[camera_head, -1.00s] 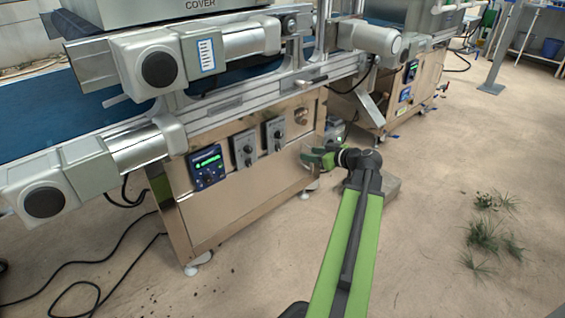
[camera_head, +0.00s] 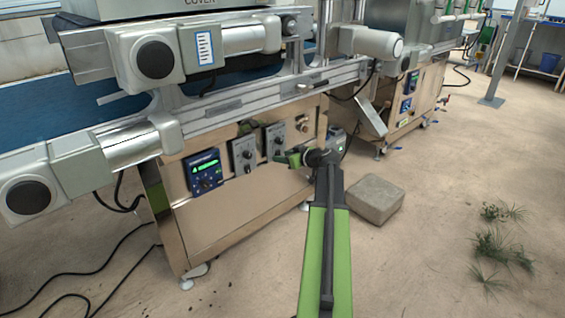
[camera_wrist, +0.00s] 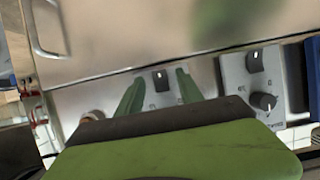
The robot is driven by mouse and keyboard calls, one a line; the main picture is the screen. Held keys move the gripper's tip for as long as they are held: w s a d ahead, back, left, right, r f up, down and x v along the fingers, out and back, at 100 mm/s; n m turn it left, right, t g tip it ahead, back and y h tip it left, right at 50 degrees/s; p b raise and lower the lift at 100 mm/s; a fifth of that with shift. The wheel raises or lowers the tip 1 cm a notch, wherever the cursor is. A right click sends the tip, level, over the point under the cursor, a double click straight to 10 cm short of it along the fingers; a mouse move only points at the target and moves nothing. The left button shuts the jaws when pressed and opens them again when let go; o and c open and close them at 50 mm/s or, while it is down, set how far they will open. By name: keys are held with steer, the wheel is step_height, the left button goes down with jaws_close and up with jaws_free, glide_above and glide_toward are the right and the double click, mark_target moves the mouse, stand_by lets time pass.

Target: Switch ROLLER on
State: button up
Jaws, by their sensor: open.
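Two grey control boxes sit on the steel front panel of the machine. The left box (camera_head: 242,154) and the right box (camera_head: 274,139) each carry small controls; I cannot read which is ROLLER. My green gripper (camera_head: 284,159) is just below and in front of the right box. In the wrist view my open gripper (camera_wrist: 159,90) has one finger on each side of a black rocker switch (camera_wrist: 160,77) on a grey box. I cannot tell whether a finger touches it. The neighbouring box, with its switch (camera_wrist: 255,61) and black knob (camera_wrist: 264,101), lies right of the fingers. My gripper's body hides the lower part of the nearer box.
A control unit with a green-lit display (camera_head: 203,172) is left of the boxes. Rollers, motors and a blue belt (camera_head: 50,115) sit above the panel. A stone block (camera_head: 372,199) lies on the floor at right. Black cables (camera_head: 80,270) lie at lower left.

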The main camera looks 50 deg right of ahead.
steer(key=shift+w+f, duration=0.1)
steer(key=shift+w, duration=0.15)
steer(key=shift+c, duration=0.2)
jaws_close()
steer(key=t+b, duration=0.1)
steer(key=b, duration=0.2)
steer(key=t+b, duration=0.2)
steer(key=b, duration=0.1)
steer(key=shift+f+b, duration=0.35)
steer(key=shift+f, duration=0.05)
steer(key=shift+o, duration=0.2)
jaws_free()
